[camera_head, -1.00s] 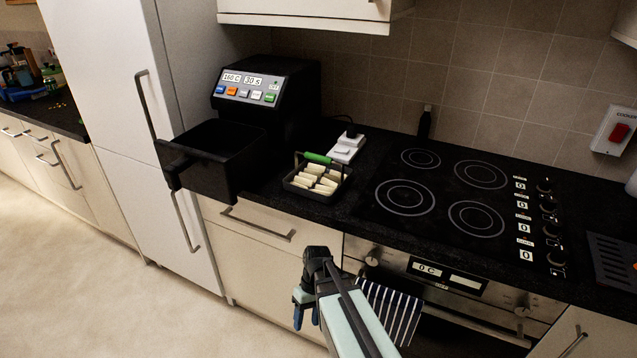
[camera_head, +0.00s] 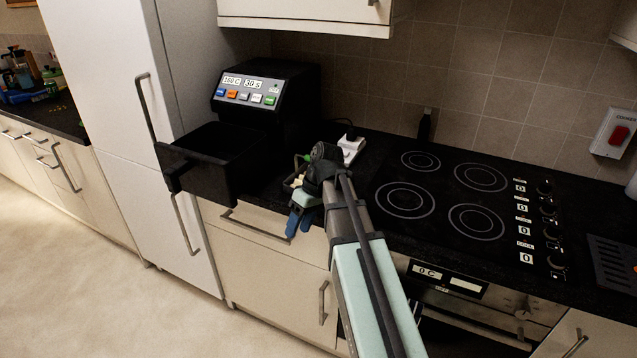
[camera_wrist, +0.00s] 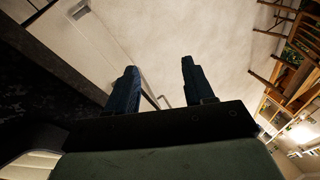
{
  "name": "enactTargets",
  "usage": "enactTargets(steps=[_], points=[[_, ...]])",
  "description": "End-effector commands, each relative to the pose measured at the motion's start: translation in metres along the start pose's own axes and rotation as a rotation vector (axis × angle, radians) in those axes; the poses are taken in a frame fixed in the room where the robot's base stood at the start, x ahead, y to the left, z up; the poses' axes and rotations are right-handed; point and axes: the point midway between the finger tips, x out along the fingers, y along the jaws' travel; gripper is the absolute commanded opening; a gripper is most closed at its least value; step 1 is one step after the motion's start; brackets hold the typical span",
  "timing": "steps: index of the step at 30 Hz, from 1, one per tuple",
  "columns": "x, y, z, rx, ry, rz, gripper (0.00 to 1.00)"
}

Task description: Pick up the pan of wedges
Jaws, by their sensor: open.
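The pan of wedges (camera_head: 297,180) sits on the black worktop, just right of the open fryer drawer. In the head view my arm hides most of it. Some pale wedges and a bit of its green-topped handle show left of my wrist. My gripper (camera_head: 298,223) is in front of the worktop edge by the pan, with its blue fingers pointing down. In the wrist view the two fingers (camera_wrist: 158,80) stand apart with nothing between them. I cannot tell whether my wrist touches the pan.
The black fryer (camera_head: 265,90) has its drawer (camera_head: 215,160) pulled out to the left of the pan. A white socket block (camera_head: 351,148) lies behind my wrist. The hob (camera_head: 440,195) is clear on the right. Cream cupboards are below my gripper.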

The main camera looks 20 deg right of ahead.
Motion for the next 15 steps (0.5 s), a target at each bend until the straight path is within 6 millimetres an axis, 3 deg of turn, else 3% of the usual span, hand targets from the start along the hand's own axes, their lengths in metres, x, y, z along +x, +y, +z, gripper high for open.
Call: enactTargets(steps=[1, 5, 12, 15], points=[[-0.022, 0.005, -0.01, -0.023, 0.022, 0.014, 0.53], [-0.077, 0.022, -0.031, -0.092, 0.077, 0.063, 0.53], [-0.191, 0.08, -0.066, -0.213, 0.172, 0.218, 0.53], [-0.225, 0.099, -0.072, -0.247, 0.194, 0.273, 0.53]])
